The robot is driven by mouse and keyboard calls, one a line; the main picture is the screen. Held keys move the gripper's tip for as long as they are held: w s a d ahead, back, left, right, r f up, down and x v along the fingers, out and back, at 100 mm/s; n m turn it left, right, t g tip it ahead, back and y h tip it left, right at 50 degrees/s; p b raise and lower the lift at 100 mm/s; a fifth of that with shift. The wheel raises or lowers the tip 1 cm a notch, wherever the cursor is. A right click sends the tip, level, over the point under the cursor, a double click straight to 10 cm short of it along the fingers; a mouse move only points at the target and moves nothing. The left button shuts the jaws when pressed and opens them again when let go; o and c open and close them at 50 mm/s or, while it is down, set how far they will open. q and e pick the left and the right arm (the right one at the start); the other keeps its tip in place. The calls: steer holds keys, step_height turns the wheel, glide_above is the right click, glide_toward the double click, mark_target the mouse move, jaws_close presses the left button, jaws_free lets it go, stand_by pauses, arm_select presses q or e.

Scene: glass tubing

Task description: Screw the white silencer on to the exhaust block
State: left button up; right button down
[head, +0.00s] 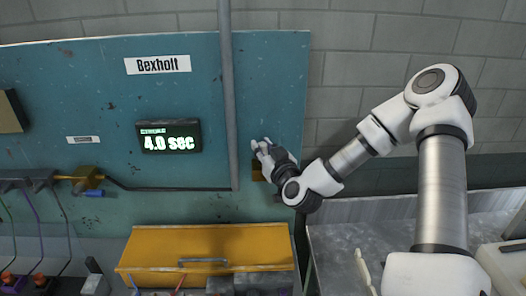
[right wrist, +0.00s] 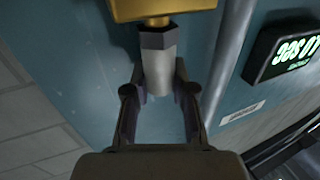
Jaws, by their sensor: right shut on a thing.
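The white silencer (right wrist: 160,68), a pale cylinder with a dark hexagonal collar, is between the fingers of my right gripper (right wrist: 158,90) in the right wrist view. The gripper is shut on it. The collar end faces the brass exhaust block (right wrist: 165,9) and meets a short brass neck under it. I cannot tell how far the thread is engaged. In the head view my right gripper (head: 266,154) is at the right part of the teal panel, in front of the brass block (head: 257,171), which is mostly hidden. My left gripper is not in view.
A grey vertical pipe (head: 228,100) runs down the panel just left of the gripper. A display (head: 169,136) reads 4.0 sec. A yellow box (head: 205,250) with a handle stands below. A brass fitting (head: 87,178) with a blue piece is on the left. A grey worktop (head: 340,235) lies right.

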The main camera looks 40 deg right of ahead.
steer(key=shift+a+f+m+g+h+b, duration=0.1)
steer(key=shift+m+g+h+b, duration=0.55)
steer(key=shift+h+b, duration=0.7)
steer(key=shift+m+g+h+b, duration=0.45)
steer(key=shift+m+h+b, duration=0.4)
steer(key=shift+h+b, duration=0.1)
steer(key=shift+m+g+h+b, duration=0.35)
steer(key=shift+m+g+h, duration=0.25)
steer(key=shift+m+h, duration=0.25)
steer(key=shift+m+g+h, duration=0.55)
steer(key=shift+g+h, duration=0.2)
steer(key=shift+g, duration=0.15)
steer(key=c, duration=0.9)
jaws_free()
steer(key=shift+c, duration=0.2)
